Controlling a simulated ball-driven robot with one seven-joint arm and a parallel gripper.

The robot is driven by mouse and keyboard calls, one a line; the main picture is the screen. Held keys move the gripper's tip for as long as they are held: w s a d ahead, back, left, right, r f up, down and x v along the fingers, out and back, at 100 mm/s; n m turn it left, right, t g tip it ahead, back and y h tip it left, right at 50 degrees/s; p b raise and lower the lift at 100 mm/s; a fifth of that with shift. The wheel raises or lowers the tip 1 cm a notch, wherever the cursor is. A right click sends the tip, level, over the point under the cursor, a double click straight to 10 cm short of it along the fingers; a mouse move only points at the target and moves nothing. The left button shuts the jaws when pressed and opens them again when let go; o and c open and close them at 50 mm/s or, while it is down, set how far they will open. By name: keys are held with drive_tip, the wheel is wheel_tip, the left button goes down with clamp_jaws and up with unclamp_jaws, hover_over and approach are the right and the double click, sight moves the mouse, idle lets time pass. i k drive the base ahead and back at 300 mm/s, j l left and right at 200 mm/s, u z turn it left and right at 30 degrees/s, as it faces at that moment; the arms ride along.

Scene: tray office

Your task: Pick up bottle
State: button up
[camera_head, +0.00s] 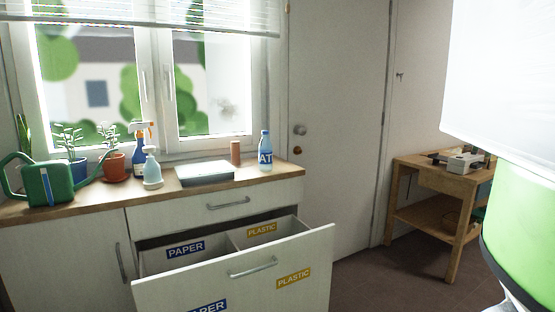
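A clear blue plastic bottle (265,152) with a blue label stands upright near the right end of the wooden counter (290,168). A blue spray bottle (139,155) with an orange and white head and a pale pump bottle (152,170) stand further left on the counter. A large white and green shape (515,100) fills the right edge; I cannot tell for sure what it is. My gripper is not in view.
A drawer (235,270) with paper and plastic compartments stands open below the counter. A tray (205,173), a brown cylinder (236,152), potted plants (115,165) and a green watering can (48,184) share the counter. A wooden table (440,180) stands right of the closed door (335,120).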

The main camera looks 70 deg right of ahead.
sight(265, 148)
drive_tip(key=z, duration=1.6)
drive_tip(key=i+j+u, duration=0.2)
drive_tip(key=j, duration=0.25)
drive_tip(key=i+j+u, duration=0.2)
drive_tip(key=i+j, duration=0.15)
drive_tip(key=j, duration=0.1)
